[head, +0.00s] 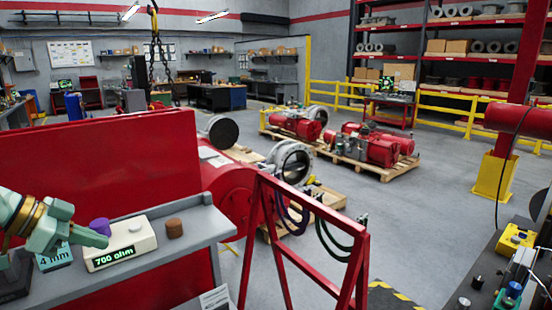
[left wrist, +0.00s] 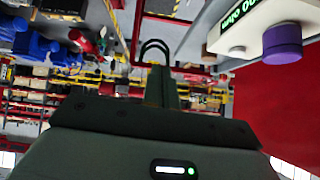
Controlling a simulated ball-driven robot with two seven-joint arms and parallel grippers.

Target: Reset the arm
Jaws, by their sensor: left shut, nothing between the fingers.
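My left arm comes in at the left edge of the head view. Its pale green gripper (head: 98,238) is shut and empty, in front of a white meter box (head: 130,243) whose green display reads "700 ohm". A purple knob (head: 99,226) sits on top of the box, just behind the fingertips; I cannot tell whether they touch the box. In the left wrist view the shut fingers (left wrist: 155,55) point up, left of the purple knob (left wrist: 282,43) and apart from it. My right gripper is not in view.
A red panel (head: 110,170) rises behind. A red frame (head: 300,235) with hanging hoses stands at the right. Red actuators (head: 370,147) lie on pallets beyond.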

